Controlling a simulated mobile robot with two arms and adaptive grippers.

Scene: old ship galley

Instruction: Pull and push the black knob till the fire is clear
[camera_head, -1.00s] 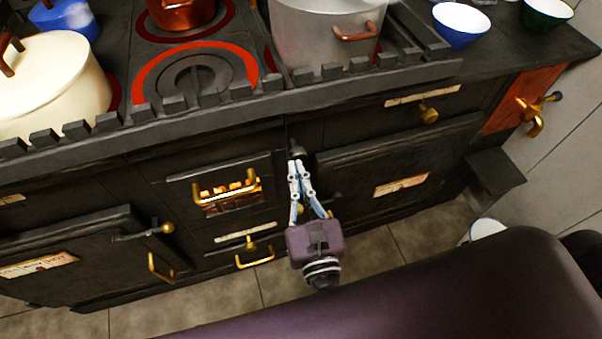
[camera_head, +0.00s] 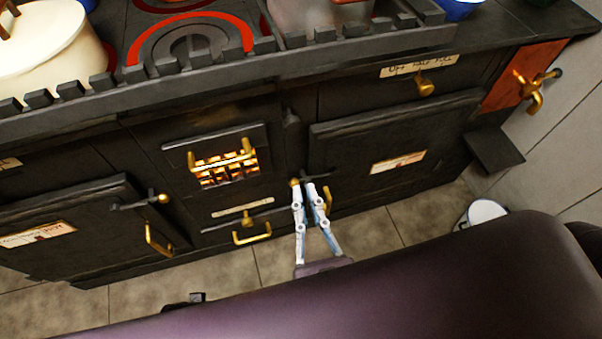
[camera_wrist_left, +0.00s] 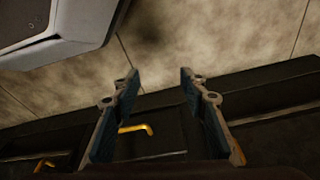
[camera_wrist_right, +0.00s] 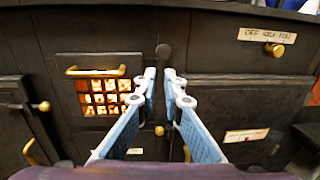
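The black knob (camera_head: 291,118) sits on the dark stove front, right of the fire grate; in the right wrist view it shows (camera_wrist_right: 163,50) just beyond my fingertips. The fire glows orange behind brass bars in the grate (camera_head: 222,168). My right gripper (camera_head: 304,187) is below the knob in the head view, apart from it, its fingers slightly parted and empty. It also shows in the right wrist view (camera_wrist_right: 160,72). My left gripper (camera_wrist_left: 159,73) is open and empty, over the floor and the stove's dark lower front in its wrist view.
A brass-handled drawer (camera_head: 250,226) is under the grate. Oven doors flank it, the right one (camera_head: 400,145) with a brass knob (camera_head: 424,86) above. A cream pot (camera_head: 45,50) stands on the stove top. A white pail (camera_head: 483,212) is on the floor at right.

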